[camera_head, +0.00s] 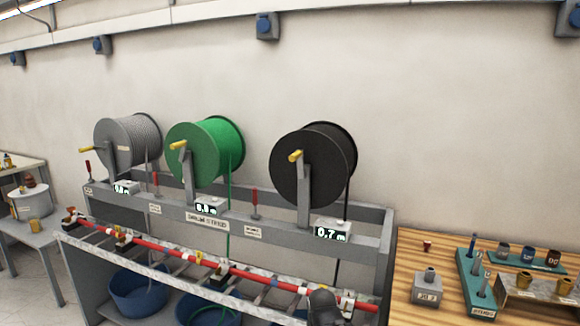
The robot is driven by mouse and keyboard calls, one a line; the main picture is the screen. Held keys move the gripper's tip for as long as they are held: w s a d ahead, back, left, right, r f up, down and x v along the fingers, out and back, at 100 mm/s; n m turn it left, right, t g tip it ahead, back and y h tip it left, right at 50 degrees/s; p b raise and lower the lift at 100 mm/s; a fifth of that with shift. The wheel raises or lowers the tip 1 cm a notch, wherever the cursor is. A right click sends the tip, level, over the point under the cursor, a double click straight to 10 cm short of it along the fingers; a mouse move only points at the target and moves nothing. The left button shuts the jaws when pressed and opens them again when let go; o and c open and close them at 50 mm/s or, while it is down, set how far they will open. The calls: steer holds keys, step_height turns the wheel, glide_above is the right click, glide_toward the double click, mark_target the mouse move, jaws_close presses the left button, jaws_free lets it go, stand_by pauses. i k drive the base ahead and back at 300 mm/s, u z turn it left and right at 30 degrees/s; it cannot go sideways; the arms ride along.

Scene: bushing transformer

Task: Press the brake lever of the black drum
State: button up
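The black drum (305,170) is the rightmost of three on the grey rack, with a yellow-handled crank (295,156) on its front. A red-handled lever (254,203) stands upright on the rack beam, left of the black drum's post; by its place it appears to be that drum's brake lever. The display (332,232) below the black drum reads 0.7 m. A dark rounded part at the bottom edge, in front of the rack, looks like my gripper (323,303). It is below and right of the lever and apart from it. Its fingers cannot be made out.
The grey drum (127,140) and green drum (205,150) stand to the left, with red levers (88,170) and (155,183) beside them. A red bar (180,255) runs along the rack's front over blue tubs (138,290). A wooden table (405,260) with fittings stands right.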

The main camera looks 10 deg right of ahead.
mark_target(255, 190)
steer(key=u, duration=0.05)
steer(key=i, duration=1)
steer(key=z, duration=0.05)
